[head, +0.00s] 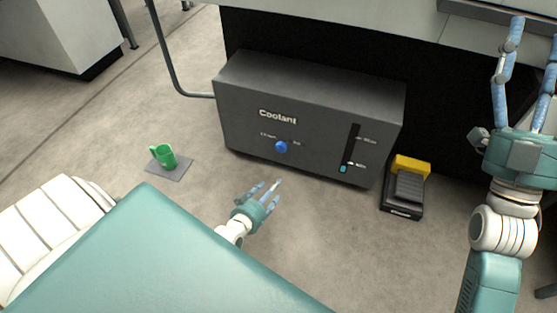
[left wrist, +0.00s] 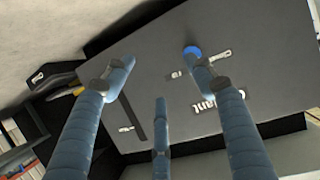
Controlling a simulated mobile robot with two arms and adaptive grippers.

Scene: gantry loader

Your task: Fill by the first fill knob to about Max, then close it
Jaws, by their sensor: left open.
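The dark grey Coolant box (head: 240,110) stands on the floor. Its blue knob (head: 281,147) sits on the front between two small labels; it also shows in the left wrist view (left wrist: 191,51), beside a fingertip. The upright gauge slot (head: 350,150) has Max marked near its top and Min low down. A short teal fill (head: 343,169) shows at its bottom, about at or just below Min. My left gripper (head: 269,188) is open and empty, in front of and below the knob, apparently not touching it. My right gripper (head: 535,40) is raised at the right, fingers apart and empty.
A black pedal with a yellow part (head: 411,165) lies right of the box. A bent grey pipe (head: 167,65) runs to the box's left side.

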